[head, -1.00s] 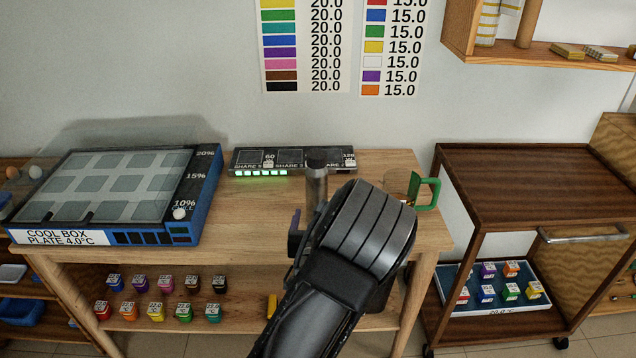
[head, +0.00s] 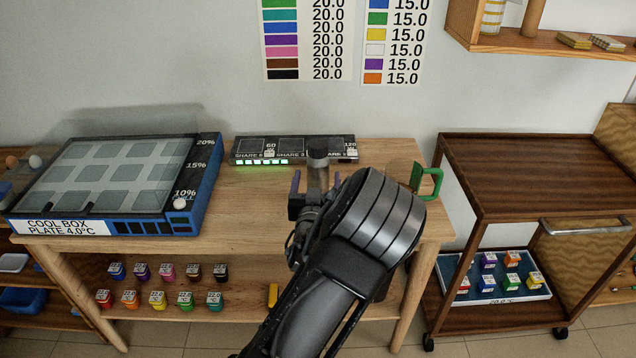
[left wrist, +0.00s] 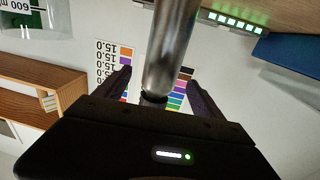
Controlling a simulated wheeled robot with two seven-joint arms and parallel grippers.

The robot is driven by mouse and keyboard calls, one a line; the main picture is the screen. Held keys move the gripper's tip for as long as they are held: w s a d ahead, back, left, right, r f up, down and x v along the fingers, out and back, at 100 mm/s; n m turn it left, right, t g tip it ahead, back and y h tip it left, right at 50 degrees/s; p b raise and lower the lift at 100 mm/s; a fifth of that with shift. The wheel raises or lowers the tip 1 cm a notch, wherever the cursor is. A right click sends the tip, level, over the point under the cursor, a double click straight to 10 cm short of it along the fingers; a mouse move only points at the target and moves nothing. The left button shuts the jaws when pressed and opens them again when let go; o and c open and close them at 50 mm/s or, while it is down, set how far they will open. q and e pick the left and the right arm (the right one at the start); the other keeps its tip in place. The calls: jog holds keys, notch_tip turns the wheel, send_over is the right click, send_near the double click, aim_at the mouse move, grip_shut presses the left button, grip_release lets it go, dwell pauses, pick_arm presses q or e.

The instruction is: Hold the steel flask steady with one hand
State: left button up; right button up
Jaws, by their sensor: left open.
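The steel flask (head: 317,176) stands upright on the wooden table, with a dark cap (head: 318,147). My left gripper (head: 316,184) is open, with one finger on each side of the flask. In the left wrist view, the flask (left wrist: 170,50) shows large and upside down between the two dark fingers (left wrist: 160,80). A gap shows on both sides of it, so the fingers look apart from it. The flask's lower part is hidden by my gripper in the head view. My right gripper is in neither view.
A panel with green lights (head: 262,162) lies just behind the flask. A clear jug with a green handle (head: 436,185) stands to the right. A cool box (head: 203,185) fills the table's left. Small coloured pots (head: 157,299) stand on the lower shelf. A dark trolley (head: 535,180) stands right.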

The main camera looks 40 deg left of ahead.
pick_arm(q)
jog(key=shift+w, duration=0.1)
jog(key=p+x, duration=0.1)
jog(key=x, duration=0.4)
jog(key=shift+a, duration=0.1)
jog(key=shift+c, duration=0.3)
grip_shut()
dwell(0.9)
